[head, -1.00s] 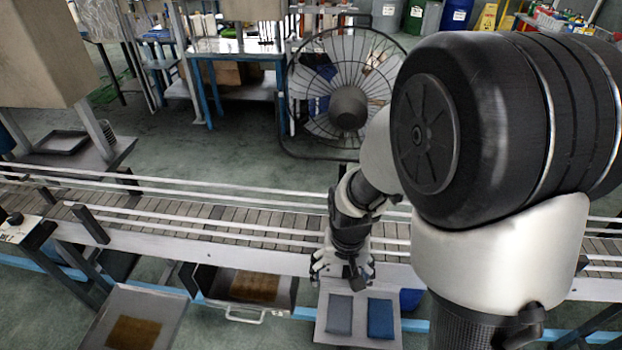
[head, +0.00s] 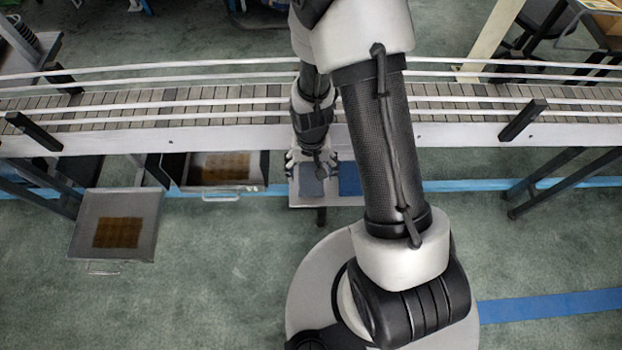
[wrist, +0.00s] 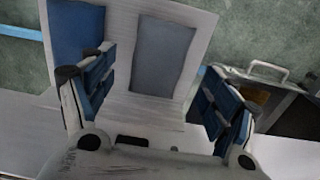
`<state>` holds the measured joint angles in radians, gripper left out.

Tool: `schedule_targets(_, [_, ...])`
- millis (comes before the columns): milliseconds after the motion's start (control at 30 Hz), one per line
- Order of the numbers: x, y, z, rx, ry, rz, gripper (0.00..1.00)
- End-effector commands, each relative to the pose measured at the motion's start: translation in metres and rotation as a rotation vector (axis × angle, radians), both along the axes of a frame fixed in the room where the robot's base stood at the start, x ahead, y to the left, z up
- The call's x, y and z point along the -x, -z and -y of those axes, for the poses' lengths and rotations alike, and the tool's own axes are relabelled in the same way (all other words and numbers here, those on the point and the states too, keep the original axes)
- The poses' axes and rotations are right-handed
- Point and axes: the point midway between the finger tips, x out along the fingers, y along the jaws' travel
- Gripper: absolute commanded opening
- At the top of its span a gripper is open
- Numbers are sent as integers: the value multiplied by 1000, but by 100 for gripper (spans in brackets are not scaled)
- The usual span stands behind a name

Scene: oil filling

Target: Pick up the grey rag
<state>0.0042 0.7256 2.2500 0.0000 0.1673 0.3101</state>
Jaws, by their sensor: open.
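The grey rag (wrist: 163,57) lies flat on a small white tray (wrist: 203,22) beside a blue rag (wrist: 73,30). In the head view the grey rag (head: 312,184) is partly hidden by my gripper (head: 312,163), and the blue rag (head: 349,178) is to its right. In the wrist view my gripper (wrist: 153,92) is open and empty. Its fingers are spread on either side of the near end of the grey rag, apart from it. The left finger overlaps the blue rag in the picture.
A conveyor (head: 200,138) with rails runs behind the tray. An open drawer (head: 247,184) with a brown piece is to the left, and another tray (head: 148,198) with a brown piece stands farther left. Open floor (head: 220,280) lies in front.

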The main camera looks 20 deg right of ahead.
Motion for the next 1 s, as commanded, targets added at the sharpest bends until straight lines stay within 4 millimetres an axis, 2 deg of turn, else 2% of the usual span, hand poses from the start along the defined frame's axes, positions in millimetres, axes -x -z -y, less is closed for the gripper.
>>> schedule_targets(167, [-4, 12, 1, 0, 0, 1, 80])
schedule_targets(433, [-9, 51, 3, 0, 0, -1, 80])
schedule_targets(667, [-10, 52, 3, 0, 0, 2, 80])
schedule_targets(1000, [-9, 52, 3, 0, 0, 1, 59])
